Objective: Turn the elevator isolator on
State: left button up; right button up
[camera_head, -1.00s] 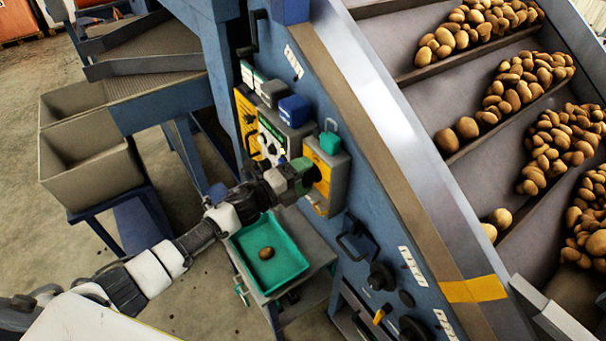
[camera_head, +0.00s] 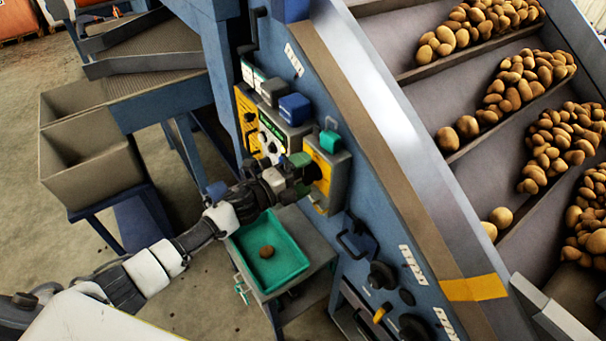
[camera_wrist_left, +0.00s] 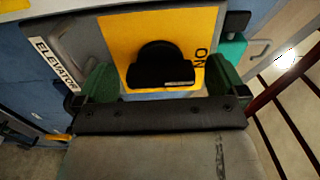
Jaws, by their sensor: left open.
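The elevator isolator (camera_head: 341,183) is a grey box with a yellow face on the blue machine frame. In the left wrist view its yellow face (camera_wrist_left: 118,38) carries a black rotary knob (camera_wrist_left: 158,66), with an ELEVATOR label (camera_wrist_left: 54,63) on the left and sideways ON lettering on the right. My left gripper (camera_head: 300,172) is in front of this face. In the left wrist view its green-padded fingers (camera_wrist_left: 162,84) are open, one on each side of the knob. I cannot tell whether they touch it. My right gripper is not in view.
Another control box (camera_head: 271,135) with a green-and-white panel sits just left of the isolator. A green tray (camera_head: 291,268) with one potato stands below on a grey stand. The conveyor with potatoes (camera_head: 425,110) slopes along the right. Grey bins (camera_head: 95,180) stand at left.

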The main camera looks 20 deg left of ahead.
pick_arm(q)
jog(key=b+v, duration=0.2)
jog(key=v, duration=0.8)
jog(key=shift+s+a+b, duration=0.2)
jog(key=shift+b, duration=0.2)
